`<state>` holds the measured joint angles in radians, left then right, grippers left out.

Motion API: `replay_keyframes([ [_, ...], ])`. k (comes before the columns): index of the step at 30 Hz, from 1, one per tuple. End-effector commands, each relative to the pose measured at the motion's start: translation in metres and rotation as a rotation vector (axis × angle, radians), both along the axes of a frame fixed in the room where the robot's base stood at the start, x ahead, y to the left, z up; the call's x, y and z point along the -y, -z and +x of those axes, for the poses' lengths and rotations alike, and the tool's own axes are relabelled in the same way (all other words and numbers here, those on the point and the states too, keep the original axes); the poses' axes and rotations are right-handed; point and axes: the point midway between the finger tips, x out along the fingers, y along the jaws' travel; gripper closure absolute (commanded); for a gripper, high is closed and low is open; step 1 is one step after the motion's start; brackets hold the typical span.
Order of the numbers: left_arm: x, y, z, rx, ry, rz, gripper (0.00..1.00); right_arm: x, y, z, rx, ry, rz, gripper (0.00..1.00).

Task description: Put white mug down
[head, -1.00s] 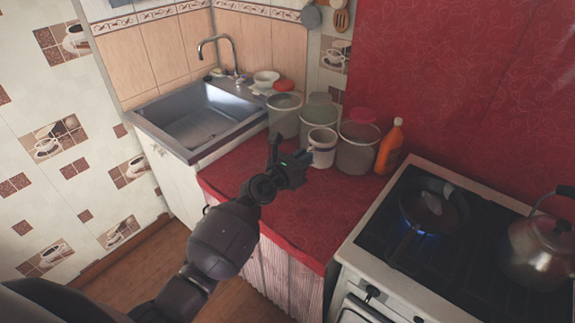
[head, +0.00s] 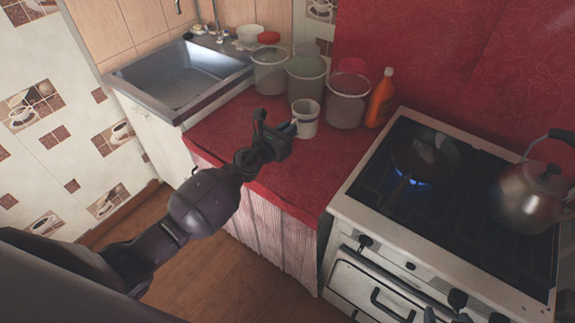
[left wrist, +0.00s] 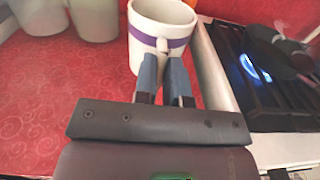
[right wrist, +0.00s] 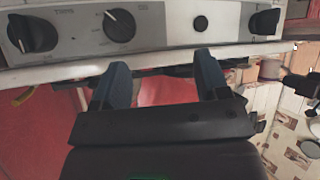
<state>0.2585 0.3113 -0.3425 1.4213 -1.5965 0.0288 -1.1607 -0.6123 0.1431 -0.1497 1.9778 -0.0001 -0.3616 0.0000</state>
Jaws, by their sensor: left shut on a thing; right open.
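The white mug (head: 306,117) with a purple band is upright at the red counter (head: 240,128), in front of the containers. In the left wrist view the mug (left wrist: 148,55) shows its handle toward my left gripper (left wrist: 163,75), whose blue fingers are shut on the handle. In the head view my left gripper (head: 285,133) reaches the mug from the front left. I cannot tell whether the mug's base touches the counter.
Several containers (head: 306,80) and an orange bottle (head: 381,98) stand behind the mug. A sink (head: 180,75) is at the left. The stove (head: 350,200) at the right holds a pan over a blue flame and a kettle (head: 535,195). The counter left of the mug is clear.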

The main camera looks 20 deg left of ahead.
Motion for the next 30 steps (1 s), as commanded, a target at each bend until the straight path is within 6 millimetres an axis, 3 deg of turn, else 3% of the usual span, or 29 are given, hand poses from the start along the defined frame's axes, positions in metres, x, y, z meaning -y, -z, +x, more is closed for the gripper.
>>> replay_keyframes([
  [1,0.000,0.012,0.000,0.000,0.000,-0.001,1.00,-0.001,0.011,0.001,0.001,0.000,0.001,0.32],
  [10,0.001,0.050,-0.001,-0.004,0.001,-0.002,1.00,-0.003,0.037,0.009,0.013,-0.007,0.002,0.32],
  [18,0.000,0.080,-0.001,-0.005,0.001,-0.002,1.00,-0.003,0.075,0.000,-0.022,-0.006,0.002,0.32],
  [30,0.001,0.094,0.000,-0.001,0.001,-0.002,1.00,-0.002,0.093,-0.010,-0.049,-0.003,0.002,0.32],
])
